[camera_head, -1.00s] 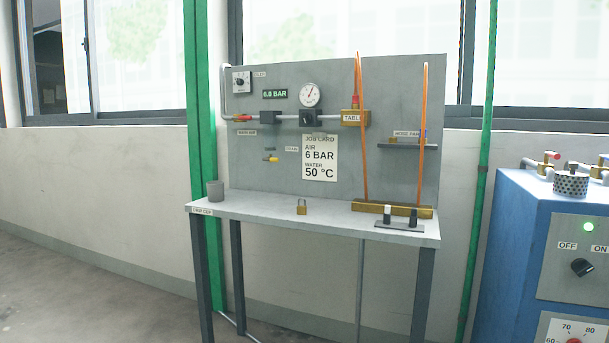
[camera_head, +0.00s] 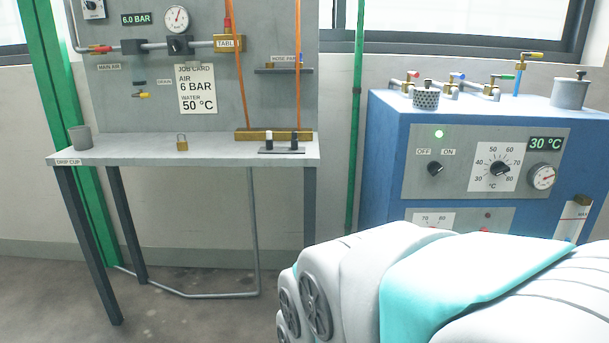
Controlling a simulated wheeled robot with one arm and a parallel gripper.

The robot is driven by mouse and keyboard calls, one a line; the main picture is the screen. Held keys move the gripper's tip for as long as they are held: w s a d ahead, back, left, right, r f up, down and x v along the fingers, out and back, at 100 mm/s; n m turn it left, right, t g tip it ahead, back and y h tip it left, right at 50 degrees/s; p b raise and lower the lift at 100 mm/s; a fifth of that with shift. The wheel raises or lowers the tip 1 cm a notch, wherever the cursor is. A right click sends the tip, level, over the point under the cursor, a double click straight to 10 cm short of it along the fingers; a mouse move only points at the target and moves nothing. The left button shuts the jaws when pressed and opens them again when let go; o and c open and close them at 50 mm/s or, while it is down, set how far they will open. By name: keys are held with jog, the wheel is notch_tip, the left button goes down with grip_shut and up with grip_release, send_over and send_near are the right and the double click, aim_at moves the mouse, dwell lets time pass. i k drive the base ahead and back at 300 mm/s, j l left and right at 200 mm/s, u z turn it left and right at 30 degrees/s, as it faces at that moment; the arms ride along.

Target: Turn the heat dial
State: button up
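The heat dial (camera_head: 497,168) is a black knob on a white square scale marked in °C, on the grey front panel of the blue machine (camera_head: 385,150) at the right. A green display (camera_head: 545,144) beside it reads 30 °C. A job card (camera_head: 197,90) on the grey board reads air 6 bar and water 50 °C. An OFF/ON switch (camera_head: 435,168) sits left of the dial, under a lit green lamp (camera_head: 439,134). My arm shows large at the bottom right, below the panel. My gripper is not in view.
A grey bench (camera_head: 130,151) with a padlock (camera_head: 182,143) and a grey cup (camera_head: 80,137) stands at the left. Valves, a perforated basket (camera_head: 426,96) and a lidded pot (camera_head: 569,91) are on top of the machine. Bare floor lies before the bench.

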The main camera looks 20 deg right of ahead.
aim_at(497, 167)
jog(key=z, duration=1.7)
